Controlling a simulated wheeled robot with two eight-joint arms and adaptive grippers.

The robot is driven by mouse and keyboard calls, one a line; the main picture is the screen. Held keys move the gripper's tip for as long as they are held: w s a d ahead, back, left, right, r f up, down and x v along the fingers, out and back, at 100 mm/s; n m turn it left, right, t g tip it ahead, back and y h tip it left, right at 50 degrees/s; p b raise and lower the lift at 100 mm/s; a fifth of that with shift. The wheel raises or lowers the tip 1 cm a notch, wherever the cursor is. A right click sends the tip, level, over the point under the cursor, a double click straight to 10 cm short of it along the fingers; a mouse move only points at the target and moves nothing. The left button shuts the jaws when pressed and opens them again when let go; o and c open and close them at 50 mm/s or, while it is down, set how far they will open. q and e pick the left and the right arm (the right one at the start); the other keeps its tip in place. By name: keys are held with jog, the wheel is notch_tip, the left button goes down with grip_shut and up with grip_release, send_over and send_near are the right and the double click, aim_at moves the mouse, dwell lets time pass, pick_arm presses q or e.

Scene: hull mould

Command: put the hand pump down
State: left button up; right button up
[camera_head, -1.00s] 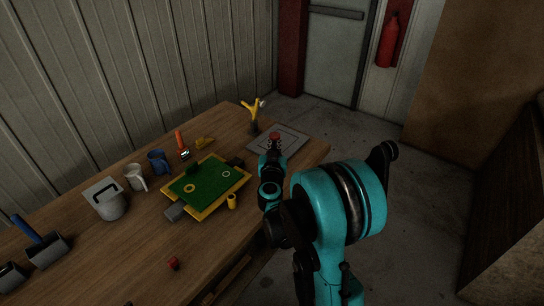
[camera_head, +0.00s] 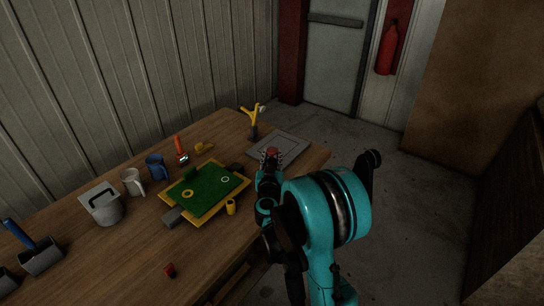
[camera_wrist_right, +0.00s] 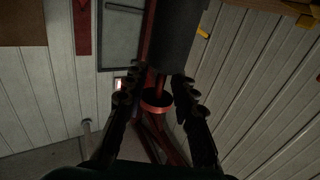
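The hand pump has a dark grey cylinder body (camera_wrist_right: 175,35) with a red rod and round red top; the red top also shows in the head view (camera_head: 272,151). My right gripper (camera_wrist_right: 157,88) has one finger on each side of the pump near its red end and appears closed on it. In the head view my right gripper (camera_head: 270,160) is over the table's far right end, in front of a grey plate (camera_head: 294,146). The pump's lower end is hidden in the head view and outside the wrist view. My left gripper is not in view.
A green board with yellow rim (camera_head: 207,212) lies mid-table (camera_head: 130,250). A blue mug (camera_head: 156,167), white mug (camera_head: 133,182), grey pot (camera_head: 107,210) and orange-handled tool (camera_head: 181,150) stand behind and left. A yellow forked object (camera_head: 252,117) stands near the plate. The near middle is mostly bare.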

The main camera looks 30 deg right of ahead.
jog(key=v, duration=1.2)
jog(key=w+a+r+n+t+y, duration=0.25)
jog(key=a+r+n+y, duration=0.25)
jog(key=a+r+y, duration=0.45)
jog(key=s+a+f+n+g+y, duration=0.2)
jog(key=s+a+f+n+y, duration=0.15)
jog(key=a, duration=0.45)
jog(key=s+d+f+m+g+h, duration=0.1)
jog(key=s+f+g, duration=0.3)
jog(key=s, duration=0.5)
jog(key=s+d+f+g+h, duration=0.1)
jog(key=s+f+g, duration=0.3)
jog(key=s, duration=0.4)
jog(key=shift+s+d+f+m+h+p, duration=0.4)
jog(key=shift+f+h, duration=0.1)
jog(key=shift+f, duration=0.1)
